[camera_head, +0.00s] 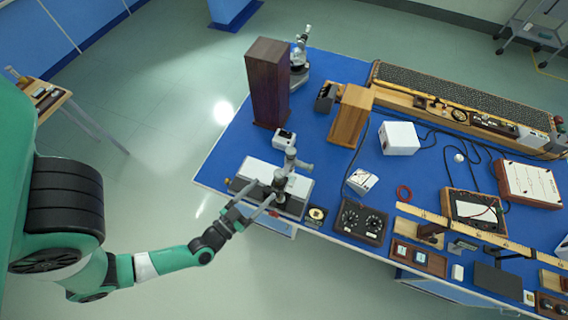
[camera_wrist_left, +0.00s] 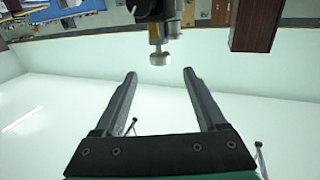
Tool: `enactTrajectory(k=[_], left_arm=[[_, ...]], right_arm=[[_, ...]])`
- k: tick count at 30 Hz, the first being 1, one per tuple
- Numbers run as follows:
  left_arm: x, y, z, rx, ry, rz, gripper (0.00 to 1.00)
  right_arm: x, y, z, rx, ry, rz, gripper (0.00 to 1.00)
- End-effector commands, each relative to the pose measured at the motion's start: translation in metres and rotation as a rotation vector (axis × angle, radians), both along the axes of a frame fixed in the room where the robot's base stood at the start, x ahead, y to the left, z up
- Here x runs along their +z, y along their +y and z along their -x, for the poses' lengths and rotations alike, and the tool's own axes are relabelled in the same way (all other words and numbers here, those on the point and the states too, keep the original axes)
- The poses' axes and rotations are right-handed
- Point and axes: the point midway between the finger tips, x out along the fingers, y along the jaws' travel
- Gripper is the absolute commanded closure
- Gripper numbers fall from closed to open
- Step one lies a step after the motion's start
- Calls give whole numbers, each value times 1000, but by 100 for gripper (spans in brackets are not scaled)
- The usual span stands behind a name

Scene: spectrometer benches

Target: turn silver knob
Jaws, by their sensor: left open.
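The silver knob (camera_wrist_left: 160,59) shows in the left wrist view as a small round silver end on a short stem. It sits just beyond and between the fingertips of my left gripper (camera_wrist_left: 160,76), which is open and empty. The fingers look apart from the knob, one to each side. In the head view my left gripper (camera_head: 250,206) is at the near left side of the spectrometer (camera_head: 279,182), which has a light grey base and a dark central column. I cannot make out the knob clearly in the head view. My right gripper is not in view.
A tall dark wooden box (camera_head: 267,84) stands behind the spectrometer on the blue bench (camera_head: 225,157). Open floor lies left of the bench.

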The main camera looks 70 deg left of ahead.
Motion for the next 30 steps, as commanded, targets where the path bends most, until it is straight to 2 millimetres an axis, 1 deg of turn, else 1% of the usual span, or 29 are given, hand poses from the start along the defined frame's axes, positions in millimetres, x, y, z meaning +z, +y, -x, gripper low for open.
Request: enactTrajectory(k=[5,8,13,18,22,30], left_arm=[[1,6,-13,3,-11,1,27],[0,15,-23,10,-5,-2,27],[1,35,-61,6,-5,-2,27],[1,49,-89,3,-3,2,27],[1,54,-99,2,-2,1,27],[0,55,-102,1,-1,2,27]], right_arm=[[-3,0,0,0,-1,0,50],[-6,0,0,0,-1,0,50],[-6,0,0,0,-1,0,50],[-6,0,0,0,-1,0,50],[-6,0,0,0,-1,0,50],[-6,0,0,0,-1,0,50]])
